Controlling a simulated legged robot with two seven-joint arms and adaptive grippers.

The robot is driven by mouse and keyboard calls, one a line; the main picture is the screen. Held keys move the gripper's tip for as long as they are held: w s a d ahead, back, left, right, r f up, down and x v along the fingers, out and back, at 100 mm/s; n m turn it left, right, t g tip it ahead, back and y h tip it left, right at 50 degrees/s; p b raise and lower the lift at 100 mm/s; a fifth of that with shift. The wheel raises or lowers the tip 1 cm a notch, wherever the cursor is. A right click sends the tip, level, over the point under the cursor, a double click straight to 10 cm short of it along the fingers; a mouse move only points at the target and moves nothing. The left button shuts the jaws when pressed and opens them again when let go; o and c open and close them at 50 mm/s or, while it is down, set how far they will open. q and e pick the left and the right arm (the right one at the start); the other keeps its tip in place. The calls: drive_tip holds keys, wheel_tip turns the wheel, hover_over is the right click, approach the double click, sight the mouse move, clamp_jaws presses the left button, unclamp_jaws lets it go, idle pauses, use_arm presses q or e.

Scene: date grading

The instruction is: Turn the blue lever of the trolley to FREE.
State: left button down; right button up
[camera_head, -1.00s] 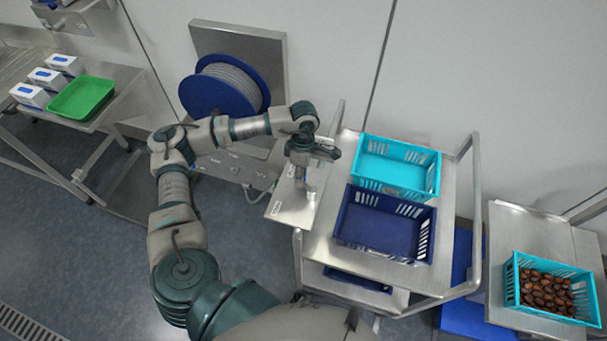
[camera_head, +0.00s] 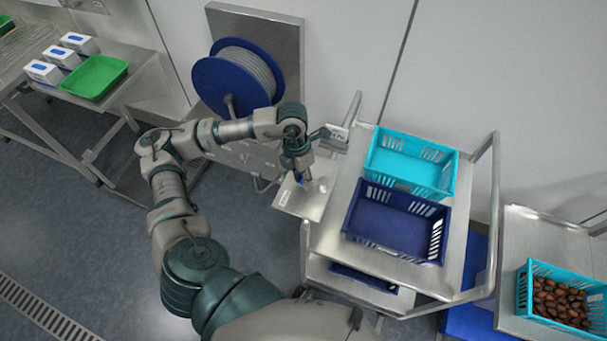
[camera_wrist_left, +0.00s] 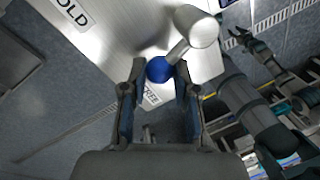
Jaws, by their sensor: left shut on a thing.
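The trolley (camera_head: 333,240) stands right of my left arm, with a metal lever plate (camera_head: 290,205) on its left side. In the left wrist view the lever has a pale metal arm (camera_wrist_left: 180,50) from a round pivot and a blue knob (camera_wrist_left: 158,69) at its end. The knob lies between the fingertips of my left gripper (camera_wrist_left: 157,75), which is shut on it. The knob is beside the FREE label (camera_wrist_left: 151,94); the other label (camera_wrist_left: 73,14), partly cut off, is farther away. In the head view my left gripper (camera_head: 304,180) hides most of the lever.
A turquoise crate (camera_head: 410,160) and a dark blue crate (camera_head: 395,222) stand on the trolley. A blue cable reel (camera_head: 212,88) hangs on the wall behind my left arm. A crate of dates (camera_head: 523,290) stands right. A green tray (camera_head: 95,77) is far left.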

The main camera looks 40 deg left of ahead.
use_arm(q)
drive_tip(key=n, duration=0.1)
drive_tip(key=s+d+n+b, duration=0.1)
drive_tip(key=n, duration=0.1)
drive_tip(key=shift+d+t, duration=0.1)
drive_tip(key=shift+t, duration=0.2)
drive_tip(key=shift+s+d+r+n+t+b, duration=0.15)
drive_tip(key=shift+s+d+n+b, duration=0.1)
drive_tip(key=shift+n, duration=0.5)
drive_tip(key=shift+s+d+f+n+t+b, duration=0.1)
drive_tip(key=shift+d+n+t, duration=0.1)
drive_tip(key=shift+n, duration=0.55)
use_arm(e)
drive_tip(key=shift+w+a+r, duration=0.15)
drive_tip(key=shift+w+a, duration=0.05)
drive_tip(key=shift+w, duration=0.75)
drive_tip(key=shift+w+a+r, duration=0.1)
drive_tip(key=shift+w+a, duration=0.15)
drive_tip(key=shift+w, duration=0.75)
drive_tip(key=shift+w+a+r, duration=0.15)
drive_tip(key=shift+w+a, duration=0.05)
drive_tip(key=shift+w, duration=0.75)
use_arm(q)
drive_tip(key=shift+r, duration=0.1)
